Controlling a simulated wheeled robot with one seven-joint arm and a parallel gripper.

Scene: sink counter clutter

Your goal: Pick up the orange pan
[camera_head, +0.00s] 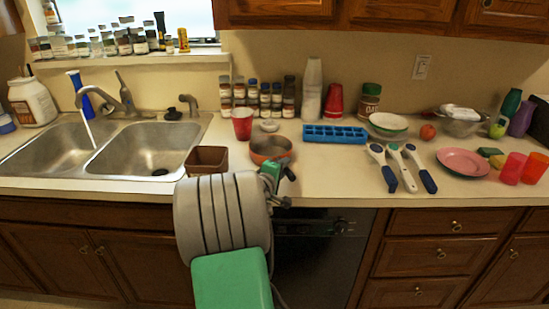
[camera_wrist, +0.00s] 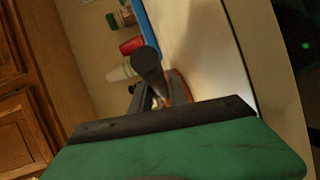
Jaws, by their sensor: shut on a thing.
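The orange pan (camera_head: 270,151) is on the counter, right of the brown square container, with my arm in front of it. Its orange rim shows as a sliver in the wrist view (camera_wrist: 183,86), mostly hidden by my gripper. A dark rounded bar (camera_wrist: 148,66), seemingly the pan's handle, stands out toward the wrist camera. My gripper (camera_head: 280,177) is at the pan's front right side, near the counter edge, and is shut on the pan, seemingly at the handle. The fingertips are partly hidden in both views. I cannot tell whether the pan is off the counter.
The brown square container (camera_head: 206,160) and a red cup (camera_head: 242,123) stand close on the left. A blue tray (camera_head: 335,134) lies to the right behind. Several large-handled utensils (camera_head: 398,166) lie farther right. Counter between pan and utensils is clear.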

